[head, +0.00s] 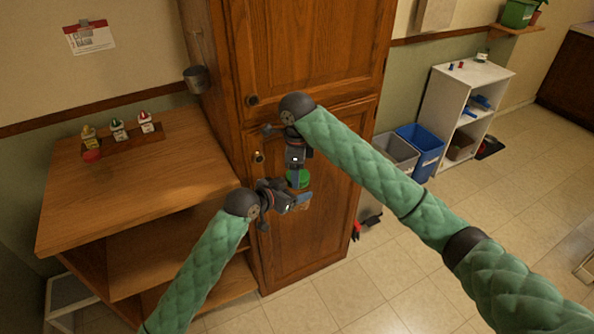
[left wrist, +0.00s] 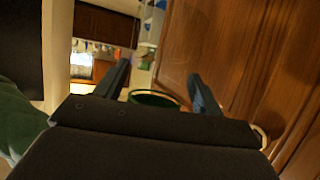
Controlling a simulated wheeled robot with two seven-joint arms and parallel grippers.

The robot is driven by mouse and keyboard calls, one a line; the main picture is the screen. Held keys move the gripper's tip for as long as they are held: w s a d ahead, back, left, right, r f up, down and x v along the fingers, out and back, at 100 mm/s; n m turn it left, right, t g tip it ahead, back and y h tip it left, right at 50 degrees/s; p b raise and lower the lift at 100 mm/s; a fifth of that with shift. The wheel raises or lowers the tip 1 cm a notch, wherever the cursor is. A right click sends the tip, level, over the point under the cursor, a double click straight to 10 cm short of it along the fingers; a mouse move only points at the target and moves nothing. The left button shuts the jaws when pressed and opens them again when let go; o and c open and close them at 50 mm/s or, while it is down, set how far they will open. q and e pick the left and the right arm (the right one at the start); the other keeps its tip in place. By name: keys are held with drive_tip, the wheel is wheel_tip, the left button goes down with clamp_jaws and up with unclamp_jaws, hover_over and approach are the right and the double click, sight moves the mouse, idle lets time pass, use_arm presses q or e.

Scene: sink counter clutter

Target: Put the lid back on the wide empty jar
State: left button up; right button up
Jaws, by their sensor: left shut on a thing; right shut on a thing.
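In the head view a green lid (head: 298,178) is at the fingertips of my right gripper (head: 296,168), which is shut on it and points down in front of the wooden cabinet. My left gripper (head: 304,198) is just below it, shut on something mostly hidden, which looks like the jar. In the left wrist view a round, green-rimmed thing (left wrist: 153,98) shows between the left fingers (left wrist: 160,85). I cannot tell whether the lid touches the jar or sits apart above it.
The tall wooden cabinet (head: 310,233) stands right behind both grippers. A wooden counter (head: 150,185) at left carries several small jars (head: 118,128) in a rack and a red round thing (head: 92,156). Grey (head: 396,155) and blue bins (head: 421,147) stand right of the cabinet.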

drive_tip(key=m, duration=0.3)
drive_tip(key=shift+w, duration=0.1)
drive_tip(key=o, duration=0.9)
drive_tip(key=shift+o, duration=0.2)
drive_tip(key=shift+a, duration=0.1)
drive_tip(key=shift+c, duration=0.3)
